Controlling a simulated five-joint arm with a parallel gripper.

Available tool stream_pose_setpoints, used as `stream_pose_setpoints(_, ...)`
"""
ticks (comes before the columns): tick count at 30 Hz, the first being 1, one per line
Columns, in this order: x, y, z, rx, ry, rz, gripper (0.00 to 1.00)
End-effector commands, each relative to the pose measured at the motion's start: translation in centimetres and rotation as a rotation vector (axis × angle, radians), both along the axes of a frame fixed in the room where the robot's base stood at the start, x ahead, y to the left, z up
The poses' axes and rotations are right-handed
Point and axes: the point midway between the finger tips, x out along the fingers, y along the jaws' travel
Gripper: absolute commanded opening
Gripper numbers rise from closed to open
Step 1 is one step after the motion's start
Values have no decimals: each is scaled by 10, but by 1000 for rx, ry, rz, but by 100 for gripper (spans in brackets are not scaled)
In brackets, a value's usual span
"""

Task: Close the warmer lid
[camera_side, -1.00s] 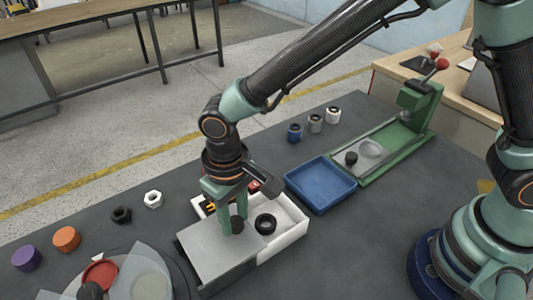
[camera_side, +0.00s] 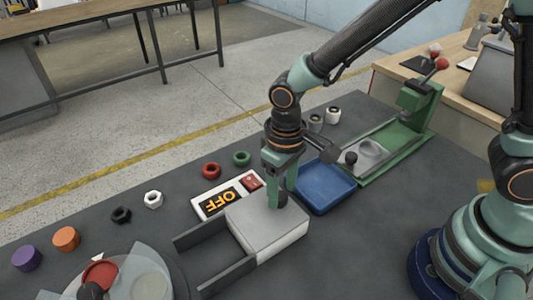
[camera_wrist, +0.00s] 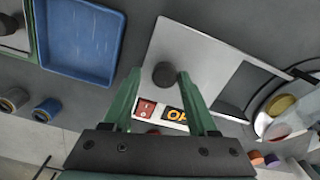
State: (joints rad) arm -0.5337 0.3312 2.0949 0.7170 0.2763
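The warmer (camera_side: 281,251) is a white box. Its grey flat lid (camera_side: 255,221) lies over the top, so the inside is hidden. The lid has a black knob (camera_side: 281,197), which also shows in the wrist view (camera_wrist: 165,75). Two dark rails (camera_side: 203,235) stick out to the left, bare of the lid. My gripper (camera_side: 280,190) is low over the lid with its fingers on either side of the knob. In the wrist view my gripper (camera_wrist: 159,74) is open, with a gap between the left finger and the knob; the right fingertip is close to the knob.
An "OFF" panel (camera_side: 222,202) with a red switch (camera_side: 251,180) sits behind the warmer. A blue tray (camera_side: 325,187) stands close to the right, before a green press (camera_side: 410,125). Red (camera_side: 211,170) and green (camera_side: 241,157) rings and several nuts lie behind and left.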

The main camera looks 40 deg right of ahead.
Motion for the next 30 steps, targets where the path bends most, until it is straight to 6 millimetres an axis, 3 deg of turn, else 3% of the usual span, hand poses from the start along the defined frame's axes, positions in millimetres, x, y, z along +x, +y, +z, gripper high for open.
stream_pose_setpoints(10,0,1,0,0,-1,3,69)
stream_pose_setpoints(14,0,2,9,2,-3,3,69)
stream_pose_setpoints(30,0,1,106,2,-4,2,69)
